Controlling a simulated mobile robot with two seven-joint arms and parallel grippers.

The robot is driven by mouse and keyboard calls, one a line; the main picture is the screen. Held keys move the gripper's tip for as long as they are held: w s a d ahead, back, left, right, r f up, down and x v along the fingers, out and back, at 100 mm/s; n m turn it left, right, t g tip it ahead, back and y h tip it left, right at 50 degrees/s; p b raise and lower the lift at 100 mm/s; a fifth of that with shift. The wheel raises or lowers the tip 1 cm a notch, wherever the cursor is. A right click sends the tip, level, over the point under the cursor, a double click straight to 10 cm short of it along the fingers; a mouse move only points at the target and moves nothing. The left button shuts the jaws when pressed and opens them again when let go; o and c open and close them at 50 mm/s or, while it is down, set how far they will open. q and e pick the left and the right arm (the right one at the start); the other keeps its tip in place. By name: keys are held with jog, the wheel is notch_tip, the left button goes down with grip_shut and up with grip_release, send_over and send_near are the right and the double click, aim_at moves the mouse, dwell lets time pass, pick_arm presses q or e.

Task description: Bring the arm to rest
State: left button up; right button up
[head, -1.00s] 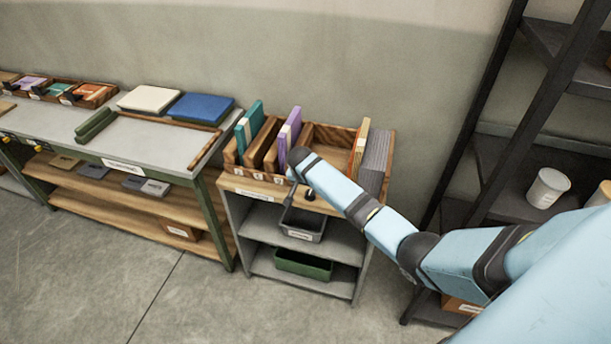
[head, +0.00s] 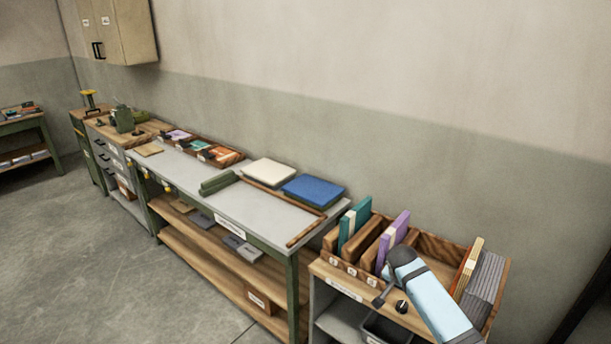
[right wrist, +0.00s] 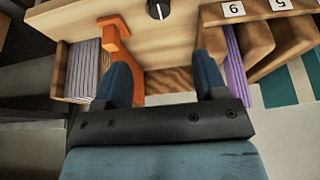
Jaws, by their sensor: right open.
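My right arm (head: 436,305) comes in at the lower right of the head view and reaches over the wooden sorting rack. In the right wrist view, my right gripper (right wrist: 165,80) has its two blue fingers spread wide. Nothing shows between them except the rack and floor beyond. In the head view the fingers are small and partly hidden by the wrist. My left gripper is in neither view.
The wooden rack (head: 438,246) holds teal folders (head: 354,220), a purple folder (head: 397,232) and a grey stack (head: 483,277). An orange piece (right wrist: 115,40) stands near my fingers. A long workbench (head: 228,205) carries a blue pad (head: 313,190). Floor is clear at left.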

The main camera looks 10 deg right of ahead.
jog(key=s+a+f+n+t+y, duration=0.2)
jog(key=s+a+f+n, duration=0.3)
jog(key=s, duration=0.4)
jog(key=s+a+f+n+t+y, duration=0.2)
jog(key=s+a+f+n, duration=0.1)
jog(key=s+a+f, duration=0.5)
jog(key=s+a+r+n+t+y, duration=0.1)
jog(key=s+a+r+n+t, duration=0.1)
jog(key=s, duration=0.6)
jog(key=s+a+r+n+t+y, duration=0.1)
jog(key=s+a+r+n+t, duration=0.1)
jog(key=s, duration=0.7)
notch_tip(320, 180, up, 3)
jog(key=shift+s+a+r+n, duration=0.1)
jog(key=shift+s+a+n, duration=0.3)
jog(key=shift+a, duration=0.55)
jog(key=shift+w, duration=0.1)
